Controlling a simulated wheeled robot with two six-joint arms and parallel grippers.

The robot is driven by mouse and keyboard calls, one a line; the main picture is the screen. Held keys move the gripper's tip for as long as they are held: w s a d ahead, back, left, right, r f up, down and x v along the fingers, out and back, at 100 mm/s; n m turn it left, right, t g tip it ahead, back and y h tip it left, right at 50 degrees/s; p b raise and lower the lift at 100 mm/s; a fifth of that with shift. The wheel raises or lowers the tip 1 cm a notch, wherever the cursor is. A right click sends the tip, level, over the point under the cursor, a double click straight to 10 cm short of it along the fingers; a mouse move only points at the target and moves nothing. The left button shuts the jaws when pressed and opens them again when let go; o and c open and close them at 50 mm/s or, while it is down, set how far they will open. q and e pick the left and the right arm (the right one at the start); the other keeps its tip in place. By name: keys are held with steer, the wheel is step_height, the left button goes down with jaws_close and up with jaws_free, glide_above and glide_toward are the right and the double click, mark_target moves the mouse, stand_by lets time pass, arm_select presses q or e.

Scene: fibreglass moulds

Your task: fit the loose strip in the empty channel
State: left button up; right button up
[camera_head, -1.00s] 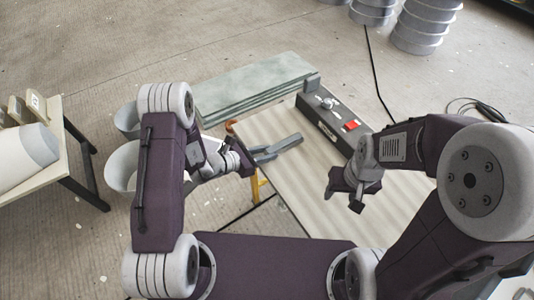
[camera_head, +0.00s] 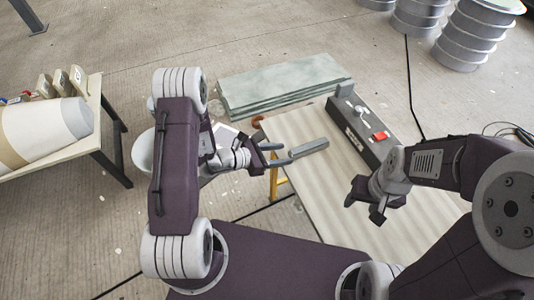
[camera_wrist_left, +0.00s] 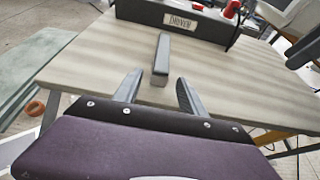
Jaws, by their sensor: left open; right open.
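A grey strip (camera_head: 309,148) lies on the pale wood-grain table, towards its far left part. It also shows in the left wrist view (camera_wrist_left: 162,58), pointing away from me. My left gripper (camera_head: 284,154) is open at the near end of the strip. In the left wrist view my left gripper (camera_wrist_left: 158,88) has its fingers spread to either side of the strip's near end, with nothing gripped. My right gripper (camera_head: 364,208) is open and empty over the right part of the table. I cannot make out an empty channel in these views.
A dark box (camera_head: 366,135) with a red part and a label runs along the table's far right edge. Greenish sheets (camera_head: 281,82) are stacked behind. A side table (camera_head: 88,148) with a pale cylinder stands at left. The tabletop (camera_head: 305,188) is largely clear.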

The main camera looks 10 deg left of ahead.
arm_select(q)
steer(key=v, duration=0.8)
steer(key=s+d+r+m+g+y, duration=0.1)
steer(key=s+d+m+g, duration=0.1)
steer(key=s+m+g, duration=0.35)
steer(key=s+d+m+g+y, duration=0.1)
steer(key=s+d+m+g, duration=0.25)
steer(key=s+m, duration=0.35)
steer(key=w+a+r+m+t+y, duration=0.2)
steer(key=a+r+m+y, duration=0.1)
steer(key=a+m+y, duration=0.5)
steer(key=a+m, duration=0.2)
steer(key=m, duration=0.2)
steer(key=shift+a+y+p, duration=0.25)
steer(key=shift+y+p, duration=0.05)
steer(key=shift+p, duration=0.05)
steer(key=shift+m, duration=0.25)
